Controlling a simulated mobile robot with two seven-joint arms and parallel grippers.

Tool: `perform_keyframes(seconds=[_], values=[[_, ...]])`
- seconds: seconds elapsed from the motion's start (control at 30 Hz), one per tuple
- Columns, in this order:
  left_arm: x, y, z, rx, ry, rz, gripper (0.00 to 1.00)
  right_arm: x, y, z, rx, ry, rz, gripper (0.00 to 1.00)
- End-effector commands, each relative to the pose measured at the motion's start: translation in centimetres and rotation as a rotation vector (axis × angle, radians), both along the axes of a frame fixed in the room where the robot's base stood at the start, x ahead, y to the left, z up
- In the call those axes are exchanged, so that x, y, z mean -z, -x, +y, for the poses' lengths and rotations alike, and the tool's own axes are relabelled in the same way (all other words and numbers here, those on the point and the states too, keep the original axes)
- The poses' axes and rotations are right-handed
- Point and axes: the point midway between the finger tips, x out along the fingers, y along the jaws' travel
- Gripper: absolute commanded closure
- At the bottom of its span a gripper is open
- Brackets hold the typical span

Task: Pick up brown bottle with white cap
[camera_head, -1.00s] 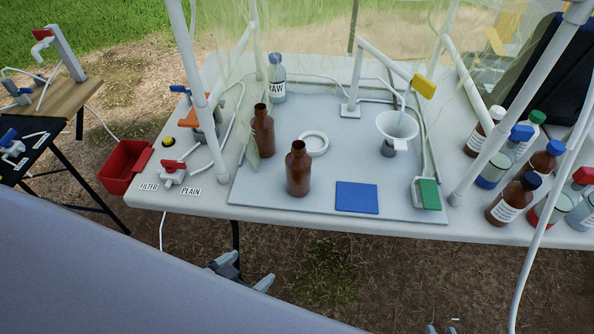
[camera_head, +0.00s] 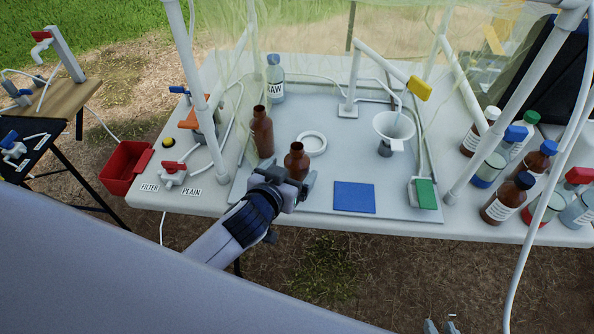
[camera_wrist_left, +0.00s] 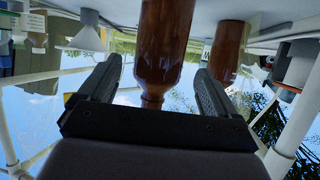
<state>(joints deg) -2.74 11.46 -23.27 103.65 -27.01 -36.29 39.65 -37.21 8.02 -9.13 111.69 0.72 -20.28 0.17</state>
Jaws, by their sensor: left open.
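A brown bottle with a white cap (camera_head: 472,138) stands upright at the back of the bottle group on the right of the table. My left gripper (camera_head: 300,186) is open, far to the left of it, at an uncapped brown bottle (camera_head: 296,160). In the left wrist view, which is upside down, that uncapped bottle (camera_wrist_left: 162,45) shows between my open fingers, with no finger visibly touching it. A second uncapped brown bottle (camera_head: 262,135) stands just behind and left. My right gripper (camera_head: 440,326) barely shows at the bottom edge; its jaws are unclear.
A blue pad (camera_head: 354,197), a white ring (camera_head: 312,143) and a funnel (camera_head: 394,126) are on the tray. White frame posts (camera_head: 467,170) rise between the tray and the bottle group on the right. Several capped bottles crowd around the white-capped one.

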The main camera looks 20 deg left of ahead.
Motion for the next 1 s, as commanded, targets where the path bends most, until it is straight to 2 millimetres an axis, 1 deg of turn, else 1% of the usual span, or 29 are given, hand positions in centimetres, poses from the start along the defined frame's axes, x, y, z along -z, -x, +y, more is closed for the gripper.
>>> perform_keyframes(seconds=[0.2, 0.5, 0.67, 0.9, 0.93, 0.97, 1.0], values=[[0.4, -1.4, -0.2, 0.002, 0.0, -0.001, 0.08, -0.2, 0.0, 0.0, 0.0, 0.0, 0.0, 0.68], [1.6, -4.7, -0.4, 0.001, 0.0, -0.001, 0.08, -0.3, 0.0, 0.0, 0.0, 0.0, 0.0, 0.68], [2.0, -5.5, -0.5, 0.002, 0.001, 0.0, 0.08, -0.3, 0.0, 0.0, 0.0, 0.0, 0.0, 0.68], [2.0, -5.5, -0.5, 0.002, 0.002, 0.0, 0.08, -0.3, 0.0, 0.0, 0.0, 0.0, 0.0, 0.68], [2.0, -5.5, -0.5, 0.002, 0.002, 0.0, 0.12, -0.3, 0.0, 0.0, 0.0, 0.0, 0.0, 0.68], [2.0, -5.5, -0.5, 0.002, 0.002, 0.0, 0.22, -0.3, 0.0, 0.0, 0.0, 0.0, 0.0, 0.68], [2.0, -5.5, -0.5, 0.002, 0.002, 0.0, 0.35, -0.3, 0.0, 0.0, 0.0, 0.0, 0.0, 0.68]])
